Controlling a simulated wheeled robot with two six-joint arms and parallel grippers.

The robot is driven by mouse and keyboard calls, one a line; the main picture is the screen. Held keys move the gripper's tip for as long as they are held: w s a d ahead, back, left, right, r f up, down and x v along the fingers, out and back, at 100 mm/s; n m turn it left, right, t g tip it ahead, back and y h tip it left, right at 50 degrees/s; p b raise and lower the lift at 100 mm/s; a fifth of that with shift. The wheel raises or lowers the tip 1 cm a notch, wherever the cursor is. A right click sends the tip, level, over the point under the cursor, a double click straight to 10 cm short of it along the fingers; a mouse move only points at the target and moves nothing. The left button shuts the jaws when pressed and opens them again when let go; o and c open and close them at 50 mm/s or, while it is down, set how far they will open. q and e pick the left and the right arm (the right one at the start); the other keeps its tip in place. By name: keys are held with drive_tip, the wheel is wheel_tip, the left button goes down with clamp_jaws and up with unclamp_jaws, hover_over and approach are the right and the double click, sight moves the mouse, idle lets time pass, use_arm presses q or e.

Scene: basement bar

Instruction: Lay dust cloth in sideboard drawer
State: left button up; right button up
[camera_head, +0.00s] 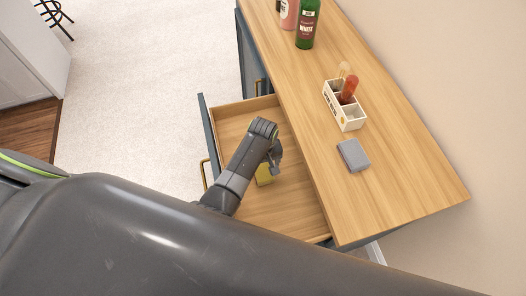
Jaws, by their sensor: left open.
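The sideboard drawer (287,213) is pulled open, its wooden inside facing up and its dark front panel on the left. My right gripper is out of view.
The sideboard top (392,190) bears a grey block (353,155), a white compartment caddy (350,118) with red-topped contents, a green bottle (307,25) and a pink bottle (289,14). A brass handle (204,174) sticks out from the drawer front. Pale carpet (150,80) lies clear on the left.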

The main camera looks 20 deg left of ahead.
sight(263, 170)
use_arm(q)
wheel_tip(263, 170, up, 9)
idle(0.3)
drive_tip(key=shift+f, duration=0.1)
idle(0.4)
drive_tip(key=shift+s+d, duration=0.1)
